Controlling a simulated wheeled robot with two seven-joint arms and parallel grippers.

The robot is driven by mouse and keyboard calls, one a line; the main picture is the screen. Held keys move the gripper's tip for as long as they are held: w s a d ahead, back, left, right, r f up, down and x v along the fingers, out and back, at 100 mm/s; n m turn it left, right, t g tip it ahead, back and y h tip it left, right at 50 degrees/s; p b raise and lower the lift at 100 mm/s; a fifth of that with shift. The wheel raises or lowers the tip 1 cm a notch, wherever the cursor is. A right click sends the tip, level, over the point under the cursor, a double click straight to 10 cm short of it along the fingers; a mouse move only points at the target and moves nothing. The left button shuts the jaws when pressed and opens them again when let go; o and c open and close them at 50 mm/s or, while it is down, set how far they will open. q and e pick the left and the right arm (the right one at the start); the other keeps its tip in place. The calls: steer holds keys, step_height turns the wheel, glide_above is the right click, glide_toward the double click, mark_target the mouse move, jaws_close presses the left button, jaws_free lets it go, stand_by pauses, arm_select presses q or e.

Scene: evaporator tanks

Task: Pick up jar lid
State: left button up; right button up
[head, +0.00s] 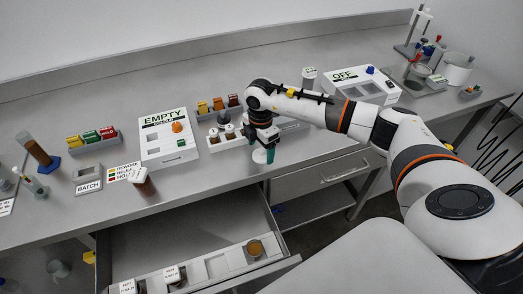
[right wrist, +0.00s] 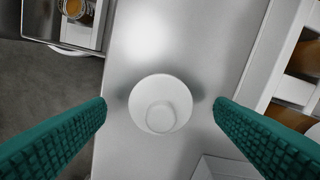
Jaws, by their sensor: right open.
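The white round jar lid (right wrist: 160,103) lies on the grey bench top, centred in the right wrist view, with a smaller raised ring on it. It also shows in the head view (head: 259,156), partly hidden by my gripper. My right gripper (right wrist: 160,118) is open, with one green finger on each side of the lid and a gap to both. In the head view, the right gripper (head: 266,152) points down at the bench near its front edge. My left gripper is not in view.
Below, an open drawer (head: 190,225) holds a brown-filled jar (head: 255,248). The bench front edge is close.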

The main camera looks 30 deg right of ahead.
steer(key=shift+f, duration=0.8)
steer(key=c, duration=1)
steer(key=shift+r, duration=0.1)
steer(key=shift+c, duration=0.2)
